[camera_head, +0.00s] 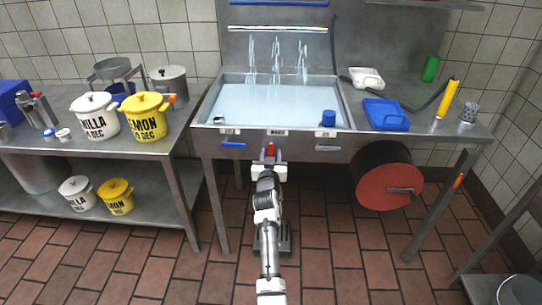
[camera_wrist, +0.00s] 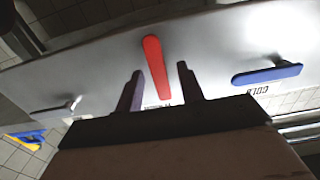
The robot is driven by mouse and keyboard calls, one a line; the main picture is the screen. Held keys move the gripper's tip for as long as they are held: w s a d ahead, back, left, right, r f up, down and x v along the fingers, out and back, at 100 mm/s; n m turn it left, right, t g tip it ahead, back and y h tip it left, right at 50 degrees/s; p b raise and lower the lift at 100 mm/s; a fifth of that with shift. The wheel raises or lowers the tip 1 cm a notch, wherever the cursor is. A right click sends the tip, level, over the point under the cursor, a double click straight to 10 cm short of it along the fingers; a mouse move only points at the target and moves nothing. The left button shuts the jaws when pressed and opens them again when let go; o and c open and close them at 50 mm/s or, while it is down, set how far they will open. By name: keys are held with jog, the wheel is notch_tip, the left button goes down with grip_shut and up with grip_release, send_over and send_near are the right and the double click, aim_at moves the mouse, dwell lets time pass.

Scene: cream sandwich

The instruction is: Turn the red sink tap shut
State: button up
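My gripper (camera_head: 271,156) is open in front of the panel. In the wrist view its two fingers (camera_wrist: 160,76) stand either side of the red handle's line, with gaps visible; I cannot tell the remaining depth. Several water streams (camera_head: 276,55) fall from the overhead pipe into the sink basin.
A red hose reel (camera_head: 387,184) hangs below right. White and yellow pots stand on the left counter (camera_head: 75,145).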

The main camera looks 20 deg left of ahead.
aim_at(279, 144)
jog(key=shift+c, duration=0.5)
grip_shut()
jog(key=shift+d, duration=0.1)
jog(key=n, duration=0.3)
jog(key=shift+w+d+r+n+p, duration=0.1)
jog(key=shift+d+n+p, duration=0.25)
jog(key=shift+d+n, duration=0.05)
jog(key=n, duration=0.1)
jog(key=n+p, duration=0.1)
jog(key=n, duration=0.1)
jog(key=d+n+p, duration=0.1)
jog(key=n, duration=0.1)
jog(key=shift+w+r, duration=0.15)
jog(key=shift+r, duration=0.25)
jog(key=n, duration=0.1)
jog(key=n+p, duration=0.1)
jog(key=n, duration=0.1)
jog(key=r+n+p, duration=0.1)
jog(key=n, duration=0.1)
jog(key=shift+w+d, duration=0.1)
jog(key=shift+d, duration=0.2)
jog(key=shift+r+n+p, duration=0.15)
jog(key=shift+n+p, duration=0.4)
jog(key=shift+n, duration=0.5)
jog(key=shift+r+n+p, duration=0.15)
jog(key=shift+n+p, duration=0.35)
jog(key=shift+n, duration=0.55)
